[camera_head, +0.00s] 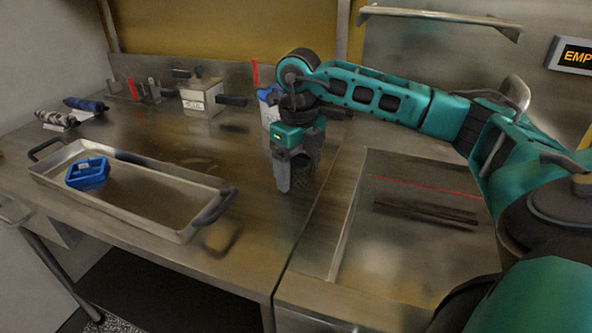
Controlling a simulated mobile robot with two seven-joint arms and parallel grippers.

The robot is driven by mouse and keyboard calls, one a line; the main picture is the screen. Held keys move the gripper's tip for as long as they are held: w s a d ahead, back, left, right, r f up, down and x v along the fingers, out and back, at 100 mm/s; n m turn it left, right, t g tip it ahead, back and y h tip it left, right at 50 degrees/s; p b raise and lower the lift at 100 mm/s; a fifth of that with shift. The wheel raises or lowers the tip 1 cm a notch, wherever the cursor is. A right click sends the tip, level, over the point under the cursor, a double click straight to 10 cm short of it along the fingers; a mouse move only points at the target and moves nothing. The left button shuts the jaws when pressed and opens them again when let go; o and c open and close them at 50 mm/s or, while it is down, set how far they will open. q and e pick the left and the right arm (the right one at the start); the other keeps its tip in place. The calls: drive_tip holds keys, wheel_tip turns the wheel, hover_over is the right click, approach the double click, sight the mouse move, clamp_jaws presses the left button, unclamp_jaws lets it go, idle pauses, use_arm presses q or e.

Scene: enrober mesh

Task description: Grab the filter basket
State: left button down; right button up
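My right gripper (295,181) points down over the metal counter, right of the tray and near the seam beside the sunken bay. Its grey fingers are low, close to the counter top. I cannot make out whether there is a gap between them or anything in them. I cannot tell for sure which thing is the filter basket. A small blue open-framed piece (88,174) lies in the left end of the metal tray (185,234), well left of my gripper. A blue and white container (268,104) stands behind my gripper, partly hidden by it. My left gripper is out of view.
The tray has dark raised handles at both ends. A white labelled box (202,100) and small tools (145,92) stand along the back wall. Dark and blue rollers (84,105) lie at back left. The sunken bay (415,255) holds dark bars. The counter between tray and gripper is clear.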

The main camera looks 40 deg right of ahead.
drive_tip(key=c, duration=0.8)
